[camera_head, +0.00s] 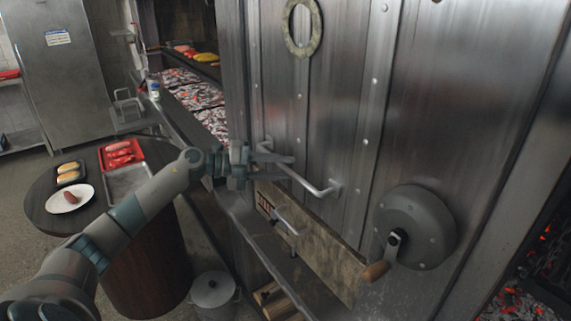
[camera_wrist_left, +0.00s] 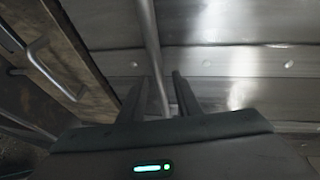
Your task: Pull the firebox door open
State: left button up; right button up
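A tall riveted steel door panel (camera_head: 330,100) fills the middle of the head view, and its face shows in the left wrist view (camera_wrist_left: 240,60). A long metal bar handle (camera_head: 310,186) is fixed low on it. My left gripper (camera_head: 290,166) is at the handle's left end. In the left wrist view, the handle bar (camera_wrist_left: 152,50) runs between my two spread fingers (camera_wrist_left: 157,88), with a gap visible beside it. The fingers are open around the bar; contact is unclear. A lower panel with a smaller handle (camera_head: 282,221) sits below. My right gripper is not in view.
Glowing embers (camera_head: 205,100) lie behind at the left. A round table (camera_head: 45,217) holds food trays and a plate. A lidded metal pot (camera_head: 212,289) stands below.

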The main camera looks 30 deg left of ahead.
pick_arm(q)
jog(key=shift+w+d+f, duration=0.1)
jog(key=shift+w+d, duration=0.3)
jog(key=shift+c, duration=0.7)
